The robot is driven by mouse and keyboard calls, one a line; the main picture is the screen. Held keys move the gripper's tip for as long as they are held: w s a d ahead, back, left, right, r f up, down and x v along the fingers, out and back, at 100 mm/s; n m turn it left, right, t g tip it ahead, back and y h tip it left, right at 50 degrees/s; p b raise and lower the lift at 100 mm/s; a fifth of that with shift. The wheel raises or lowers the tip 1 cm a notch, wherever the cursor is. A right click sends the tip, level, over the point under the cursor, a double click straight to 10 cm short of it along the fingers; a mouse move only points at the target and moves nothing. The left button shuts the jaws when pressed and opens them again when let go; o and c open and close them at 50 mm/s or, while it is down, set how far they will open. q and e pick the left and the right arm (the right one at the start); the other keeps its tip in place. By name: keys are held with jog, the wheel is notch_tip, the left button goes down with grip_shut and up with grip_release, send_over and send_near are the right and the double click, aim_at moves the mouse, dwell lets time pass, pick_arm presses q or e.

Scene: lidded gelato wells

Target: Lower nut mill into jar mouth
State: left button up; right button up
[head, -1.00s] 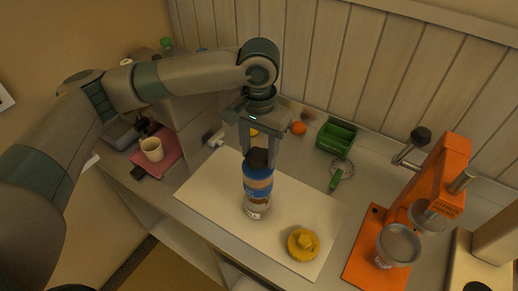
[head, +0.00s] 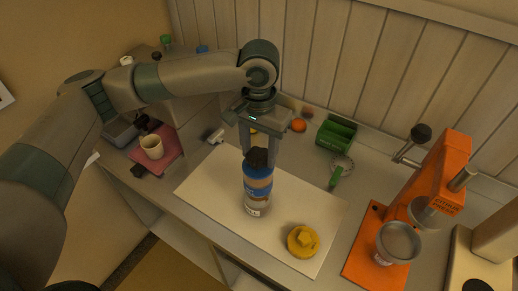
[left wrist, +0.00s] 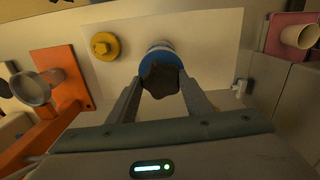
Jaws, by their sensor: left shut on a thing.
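The nut mill's dark, angular top (head: 257,159) is between the fingers of my left gripper (head: 259,157), which is shut on it. The left wrist view shows the dark top (left wrist: 160,78) between both fingertips. Directly below is a blue band, then the jar (head: 257,200) with a tan and blue label, upright on a pale board. Mill and jar are in line and look touching; I cannot tell how deep the mill sits, as the jar mouth is hidden. My right gripper is not in view.
A yellow lid-like piece (head: 303,241) lies on the pale board (head: 210,180). An orange citrus press (head: 440,180) stands at the right. A cup (head: 151,147) stands on a pink mat at the left.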

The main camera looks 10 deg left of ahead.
pick_arm(q)
jog(key=shift+f, duration=1.5)
jog(key=o, duration=1.5)
jog(key=shift+c, duration=0.2)
jog(key=shift+r, duration=0.15)
jog(key=shift+r, duration=2.35)
jog(key=shift+r, duration=0.15)
